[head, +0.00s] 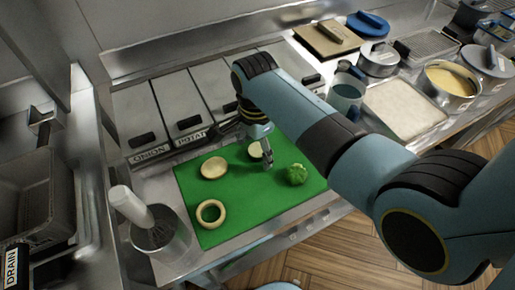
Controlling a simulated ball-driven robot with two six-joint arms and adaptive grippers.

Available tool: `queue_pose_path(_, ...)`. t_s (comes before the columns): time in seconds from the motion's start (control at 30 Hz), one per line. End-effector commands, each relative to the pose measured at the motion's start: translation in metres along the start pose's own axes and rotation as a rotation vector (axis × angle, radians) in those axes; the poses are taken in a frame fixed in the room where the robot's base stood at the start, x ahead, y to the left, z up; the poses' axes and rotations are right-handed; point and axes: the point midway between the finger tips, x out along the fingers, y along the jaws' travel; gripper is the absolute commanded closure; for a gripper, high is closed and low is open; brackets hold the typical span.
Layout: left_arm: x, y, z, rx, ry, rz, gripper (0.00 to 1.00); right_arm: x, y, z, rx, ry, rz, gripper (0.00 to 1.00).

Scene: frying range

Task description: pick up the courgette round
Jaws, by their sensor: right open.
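The courgette round (254,151), a pale disc with a green edge, lies on the green board (235,210) near its back edge. My right gripper (266,161) points down over the board, its fingers just to the right of the round and partly overlapping it in the picture. The gripper is open and holds nothing that I can see. Whether a finger touches the round I cannot tell. My left gripper is out of view.
A pale yellow disc (214,167), a pale ring (211,212) and a leafy green piece (297,174) also lie on the board. A metal pot with a white-handled tool (130,205) stands at the left. Lidded bins labelled ONION and POTAT (180,110) line the back.

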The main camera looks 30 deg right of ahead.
Motion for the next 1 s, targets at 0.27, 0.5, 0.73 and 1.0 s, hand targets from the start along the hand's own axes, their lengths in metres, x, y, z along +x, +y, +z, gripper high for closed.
queue_pose_path(0.27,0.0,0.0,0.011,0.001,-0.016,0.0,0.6,0.0,0.0,0.0,0.0,0.0,0.0,0.48)
queue_pose_path(0.5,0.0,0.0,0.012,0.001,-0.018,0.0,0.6,0.0,0.0,0.0,0.0,0.0,0.0,0.7)
queue_pose_path(0.73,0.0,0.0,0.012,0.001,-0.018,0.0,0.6,-0.001,0.0,0.0,0.0,0.0,0.0,0.71)
queue_pose_path(1.0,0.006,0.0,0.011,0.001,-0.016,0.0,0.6,-0.027,-0.001,0.0,0.0,0.0,-0.004,0.71)
